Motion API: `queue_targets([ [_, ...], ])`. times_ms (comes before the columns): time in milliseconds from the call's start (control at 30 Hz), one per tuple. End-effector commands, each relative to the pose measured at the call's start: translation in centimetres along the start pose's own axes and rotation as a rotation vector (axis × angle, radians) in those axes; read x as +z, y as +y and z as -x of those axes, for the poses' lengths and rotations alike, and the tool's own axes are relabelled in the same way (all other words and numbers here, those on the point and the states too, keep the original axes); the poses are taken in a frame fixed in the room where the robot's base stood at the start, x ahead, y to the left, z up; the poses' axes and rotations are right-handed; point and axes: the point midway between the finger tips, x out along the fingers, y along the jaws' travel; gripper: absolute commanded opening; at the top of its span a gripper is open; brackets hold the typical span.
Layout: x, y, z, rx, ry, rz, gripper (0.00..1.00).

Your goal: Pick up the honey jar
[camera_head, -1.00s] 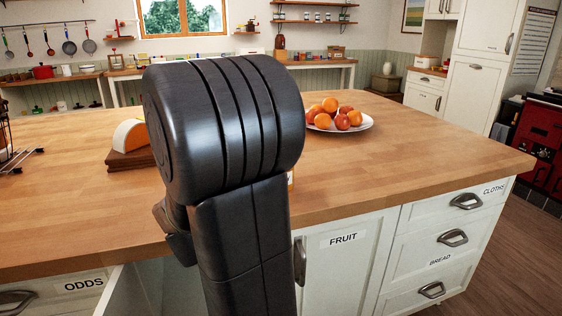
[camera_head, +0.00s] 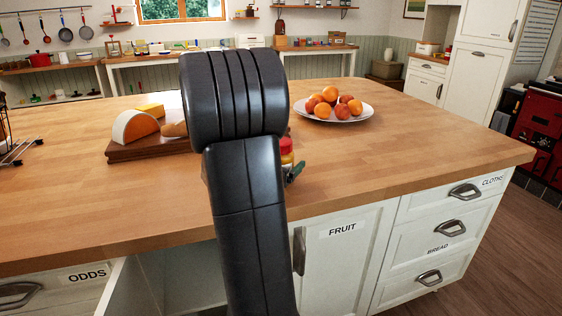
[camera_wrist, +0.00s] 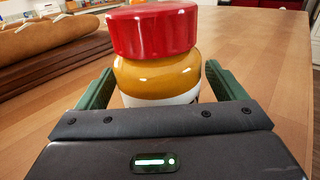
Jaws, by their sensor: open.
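The honey jar (camera_wrist: 158,72) has a red lid, an amber body and a white label. It stands upright on the wooden island top. In the wrist view my gripper (camera_wrist: 159,69) is open, with its green fingers on either side of the jar. Whether either finger touches the jar is hard to tell. In the head view my arm hides most of the jar; part of its red lid and amber side (camera_head: 286,150) shows just right of the arm. A green fingertip shows beside it.
A wooden board (camera_head: 140,150) with bread and cheese lies left of the jar. A white plate of fruit (camera_head: 300,112) sits behind and to the right. A wire rack (camera_head: 14,150) stands at the far left. The island top is clear to the right.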

Motion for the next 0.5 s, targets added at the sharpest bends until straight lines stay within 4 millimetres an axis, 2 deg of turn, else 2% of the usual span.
queue_targets([
  [133, 0.08, 0.00, -1.40, 0.000, -0.001, 0.001, 0.90],
  [367, 0.03, 0.03, -1.54, 0.001, -0.001, 0.000, 0.90],
  [500, 0.03, 0.03, -1.52, 0.001, -0.001, 0.000, 0.65],
])
